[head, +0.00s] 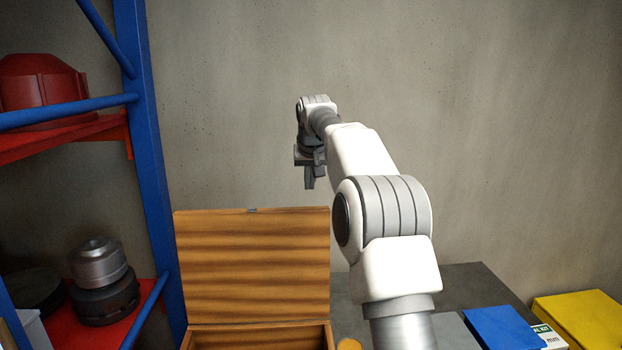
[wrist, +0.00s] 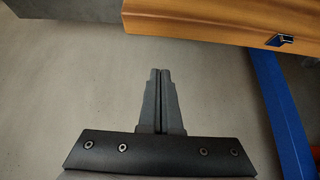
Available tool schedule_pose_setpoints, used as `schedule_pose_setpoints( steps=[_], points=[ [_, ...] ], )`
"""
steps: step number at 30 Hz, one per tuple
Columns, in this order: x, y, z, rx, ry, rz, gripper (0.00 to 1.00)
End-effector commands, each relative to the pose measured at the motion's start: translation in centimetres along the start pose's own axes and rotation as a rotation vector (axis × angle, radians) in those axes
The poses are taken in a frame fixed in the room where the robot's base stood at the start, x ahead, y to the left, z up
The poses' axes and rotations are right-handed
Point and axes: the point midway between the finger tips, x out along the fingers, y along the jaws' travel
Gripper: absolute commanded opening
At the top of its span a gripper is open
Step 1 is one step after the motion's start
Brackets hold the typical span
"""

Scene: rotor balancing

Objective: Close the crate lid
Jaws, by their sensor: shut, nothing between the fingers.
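The wooden crate (head: 257,337) stands at the bottom centre of the head view, with only its upper part in the picture. Its striped wooden lid (head: 255,268) stands open, about upright, with a small metal catch (head: 252,210) on its top edge. My gripper (head: 309,183) is above and beyond the lid, near its right end, pointing down and apart from it. In the wrist view my gripper (wrist: 159,72) has its fingers together with nothing between them. The lid's edge (wrist: 205,20) and catch (wrist: 279,40) show at the upper right there.
A blue rack post (head: 150,150) with red shelves stands left of the crate. It holds a red housing (head: 40,85) and metal parts (head: 98,262). A blue box (head: 500,328) and a yellow box (head: 580,318) lie at right. A concrete wall is behind.

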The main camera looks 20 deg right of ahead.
Motion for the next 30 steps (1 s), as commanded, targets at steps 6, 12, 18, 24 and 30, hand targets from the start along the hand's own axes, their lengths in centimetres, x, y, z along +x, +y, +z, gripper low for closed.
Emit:
schedule_pose_setpoints(
  steps=[6,12,18,24,30],
  points=[
    [4.9,0.0,0.0,0.0,-0.004,0.0,0.0],
    [5.7,0.0,0.9,-0.001,0.0,0.0,0.0],
    [4.6,0.0,2.2,-0.001,0.0,0.0,0.0],
    [4.0,0.0,3.0,-0.001,0.0,0.0,0.0],
    [3.9,0.0,3.2,-0.001,0.0,0.0,0.0]
  ],
)
